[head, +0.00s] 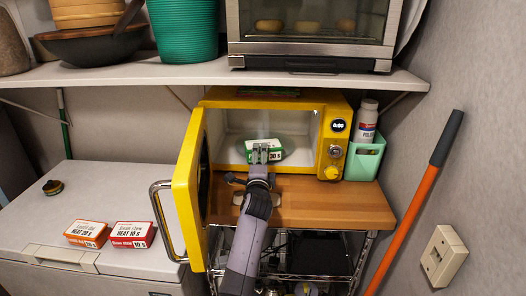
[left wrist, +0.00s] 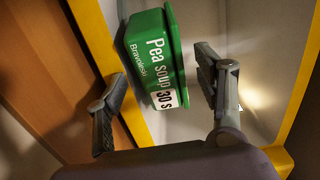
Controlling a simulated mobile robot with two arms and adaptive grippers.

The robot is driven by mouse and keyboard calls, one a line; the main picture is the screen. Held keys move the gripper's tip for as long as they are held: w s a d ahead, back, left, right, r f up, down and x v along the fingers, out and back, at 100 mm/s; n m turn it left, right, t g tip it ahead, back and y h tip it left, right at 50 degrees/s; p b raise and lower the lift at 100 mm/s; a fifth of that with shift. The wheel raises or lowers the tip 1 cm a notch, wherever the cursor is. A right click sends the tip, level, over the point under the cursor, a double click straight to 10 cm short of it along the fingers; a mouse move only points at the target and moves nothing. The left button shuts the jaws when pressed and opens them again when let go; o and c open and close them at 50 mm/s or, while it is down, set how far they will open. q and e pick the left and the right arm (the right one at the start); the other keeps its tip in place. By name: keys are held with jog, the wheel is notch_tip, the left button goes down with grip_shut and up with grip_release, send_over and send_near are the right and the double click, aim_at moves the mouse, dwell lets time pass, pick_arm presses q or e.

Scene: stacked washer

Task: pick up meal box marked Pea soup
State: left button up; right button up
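The green meal box marked Pea soup (head: 272,147) stands inside the open yellow microwave (head: 336,120), near its front opening. In the left wrist view the box (left wrist: 155,60) appears tilted, with its white lettering facing the camera. My left gripper (head: 260,153) reaches into the microwave's mouth and overlaps the box's front in the head view. In the left wrist view its two fingers are spread, one on each side of the box, with visible gaps. It is open and holds nothing. My right gripper is not in view.
The microwave door (head: 188,190) swings open left of my arm. A mint holder (head: 364,158) with a white bottle (head: 367,120) stands right of the microwave. Orange (head: 88,233) and red (head: 132,235) meal boxes lie on the white chest (head: 105,190). A shelf (head: 200,73) hangs above.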

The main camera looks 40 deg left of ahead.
pick_arm(q)
jog(key=c, duration=1.3)
